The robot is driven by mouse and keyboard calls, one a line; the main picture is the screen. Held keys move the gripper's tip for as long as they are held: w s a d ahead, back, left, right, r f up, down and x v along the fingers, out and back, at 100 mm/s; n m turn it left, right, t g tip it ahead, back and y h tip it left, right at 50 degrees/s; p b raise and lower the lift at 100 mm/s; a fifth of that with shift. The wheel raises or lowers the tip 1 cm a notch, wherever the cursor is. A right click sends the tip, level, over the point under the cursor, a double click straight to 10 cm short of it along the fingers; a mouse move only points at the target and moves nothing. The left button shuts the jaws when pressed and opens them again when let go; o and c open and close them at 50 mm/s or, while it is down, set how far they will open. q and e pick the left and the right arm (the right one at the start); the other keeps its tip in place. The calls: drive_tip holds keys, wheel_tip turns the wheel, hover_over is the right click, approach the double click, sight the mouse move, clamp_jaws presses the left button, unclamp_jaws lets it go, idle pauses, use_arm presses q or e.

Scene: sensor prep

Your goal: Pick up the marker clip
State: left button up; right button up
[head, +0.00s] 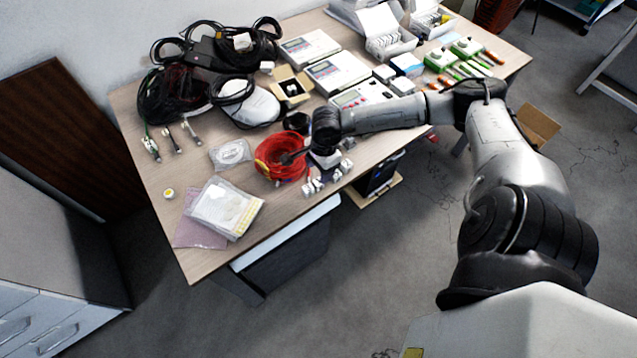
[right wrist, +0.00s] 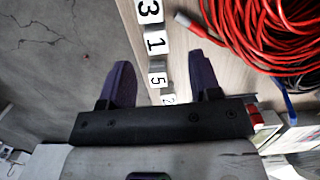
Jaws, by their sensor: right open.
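The marker clips are small white blocks with black numbers in a row along the table's front edge, in the head view (head: 311,187). In the right wrist view I read a 3 (right wrist: 150,10), a 1 (right wrist: 156,43) and a 5 (right wrist: 157,74); a further one (right wrist: 168,99) is partly hidden by the gripper. My right gripper (right wrist: 162,78) is open, its two dark fingers apart, with the 5 clip showing between them. In the head view my right gripper (head: 325,157) is over the front edge, its fingertips not clear. My left gripper is not in view.
A red cable coil (head: 283,167) lies beside the clips and also shows in the right wrist view (right wrist: 270,38). Bagged papers (head: 225,207) lie left. White devices (head: 337,73) and black cables (head: 205,60) stand behind.

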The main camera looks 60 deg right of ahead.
sight(318, 181)
drive_tip(key=f, duration=0.3)
drive_tip(key=f+b, duration=0.1)
drive_tip(key=f, duration=0.1)
drive_tip(key=shift+a, duration=0.4)
drive_tip(key=shift+r, duration=0.1)
drive_tip(key=c, duration=1)
drive_tip(key=shift+o, duration=0.2)
drive_tip(key=shift+r, duration=0.1)
